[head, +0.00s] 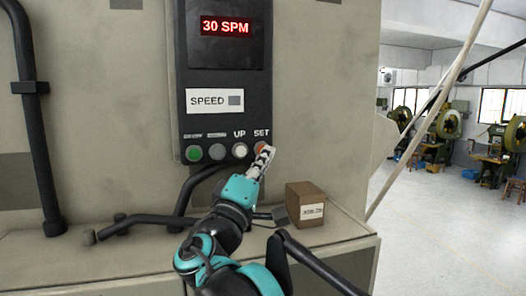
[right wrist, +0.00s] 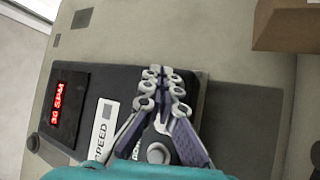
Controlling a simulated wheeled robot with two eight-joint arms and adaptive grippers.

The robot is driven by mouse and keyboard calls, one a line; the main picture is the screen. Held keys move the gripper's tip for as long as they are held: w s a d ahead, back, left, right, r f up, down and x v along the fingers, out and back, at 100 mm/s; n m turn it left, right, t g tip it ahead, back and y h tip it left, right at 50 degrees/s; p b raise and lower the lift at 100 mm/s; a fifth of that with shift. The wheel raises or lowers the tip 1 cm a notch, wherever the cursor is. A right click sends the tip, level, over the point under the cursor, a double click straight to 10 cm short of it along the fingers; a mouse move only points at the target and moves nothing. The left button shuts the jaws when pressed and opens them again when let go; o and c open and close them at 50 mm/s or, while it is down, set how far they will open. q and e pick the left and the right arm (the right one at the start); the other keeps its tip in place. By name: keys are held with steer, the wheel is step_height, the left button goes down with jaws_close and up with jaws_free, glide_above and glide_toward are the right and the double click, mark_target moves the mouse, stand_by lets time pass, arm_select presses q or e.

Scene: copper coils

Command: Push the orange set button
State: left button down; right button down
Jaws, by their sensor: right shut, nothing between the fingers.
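The orange set button (head: 260,147) sits at the right end of a row of buttons on the dark control panel (head: 180,95), under the word SET. My right gripper (head: 267,152) is shut and empty, with its fingertips at or just in front of this button, covering part of it. I cannot tell whether they touch. In the right wrist view the shut fingers (right wrist: 160,72) point across the panel, and the orange button is hidden behind them. A grey-white button (right wrist: 158,153) shows below the fingers there. My left gripper is not in view.
The row also holds a green button (head: 194,153), a grey button (head: 217,152) and a white UP button (head: 240,150). The display (head: 226,28) reads 30 SPM. A brown box (head: 305,204) stands on the ledge (head: 345,228) right of my arm. Black pipes run at the left.

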steer(key=shift+s+d, duration=0.25)
steer(key=shift+s, duration=0.55)
steer(key=shift+s+d, duration=0.25)
steer(key=shift+s, duration=0.55)
steer(key=shift+s+d, duration=0.25)
steer(key=shift+s, duration=0.55)
